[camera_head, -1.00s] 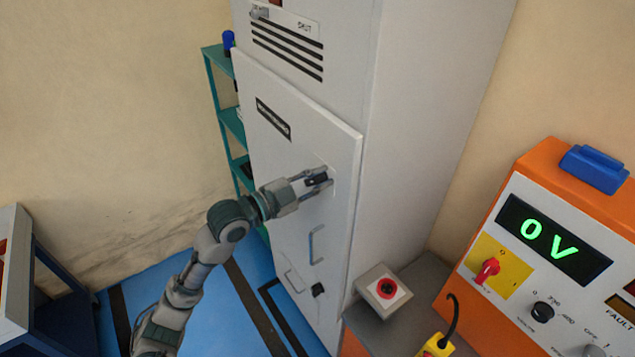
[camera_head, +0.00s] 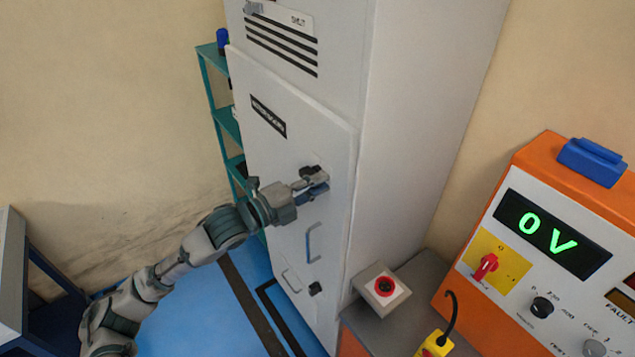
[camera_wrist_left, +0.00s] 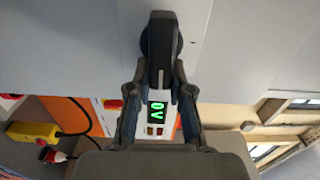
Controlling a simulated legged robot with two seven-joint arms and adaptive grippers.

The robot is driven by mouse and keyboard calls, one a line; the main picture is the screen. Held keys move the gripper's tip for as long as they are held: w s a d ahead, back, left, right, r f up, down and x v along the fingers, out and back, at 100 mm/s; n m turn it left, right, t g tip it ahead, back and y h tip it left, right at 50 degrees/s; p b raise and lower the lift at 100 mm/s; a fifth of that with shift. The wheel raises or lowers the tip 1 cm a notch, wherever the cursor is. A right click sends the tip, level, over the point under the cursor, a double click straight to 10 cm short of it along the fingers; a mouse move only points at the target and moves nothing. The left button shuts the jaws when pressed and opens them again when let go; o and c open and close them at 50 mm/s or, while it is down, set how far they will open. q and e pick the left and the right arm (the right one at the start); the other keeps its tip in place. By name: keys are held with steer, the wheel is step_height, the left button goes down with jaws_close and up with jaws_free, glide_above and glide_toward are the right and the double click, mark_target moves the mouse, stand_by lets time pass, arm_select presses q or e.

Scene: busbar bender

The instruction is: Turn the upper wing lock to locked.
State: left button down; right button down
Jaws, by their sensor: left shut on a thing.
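The upper wing lock is a small black knob (camera_head: 309,170) on the cabinet door (camera_head: 280,160), above the blue handle. It is partly hidden by my left gripper (camera_head: 318,182). In the left wrist view, the lock's dark wing (camera_wrist_left: 161,45) stands lengthwise between the two fingertips (camera_wrist_left: 162,75), with a round base against the door. My left gripper is shut on this wing. The lower wing lock (camera_head: 315,288) is a black knob below the handle, and nothing touches it. My right gripper is not in view.
A blue handle (camera_head: 309,242) sticks out just below my left gripper. A red-button box (camera_head: 384,286) and a yellow pendant (camera_head: 434,347) are right of the cabinet, beside an orange console (camera_head: 530,260) reading 0 V. A green shelf (camera_head: 224,122) stands behind left.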

arm_select(q)
steer(key=shift+w+a+f, duration=0.1)
steer(key=shift+w+f, duration=0.05)
steer(key=shift+f, duration=0.2)
steer(key=c, duration=1)
jaws_free()
steer(key=shift+c, duration=0.2)
steer(key=shift+w, duration=0.25)
steer(key=shift+s+r, duration=0.15)
steer(key=shift+s+a, duration=0.1)
steer(key=shift+a, duration=0.05)
steer(key=v, duration=1.1)
steer(key=shift+a, duration=0.35)
steer(key=shift+s+d, duration=0.1)
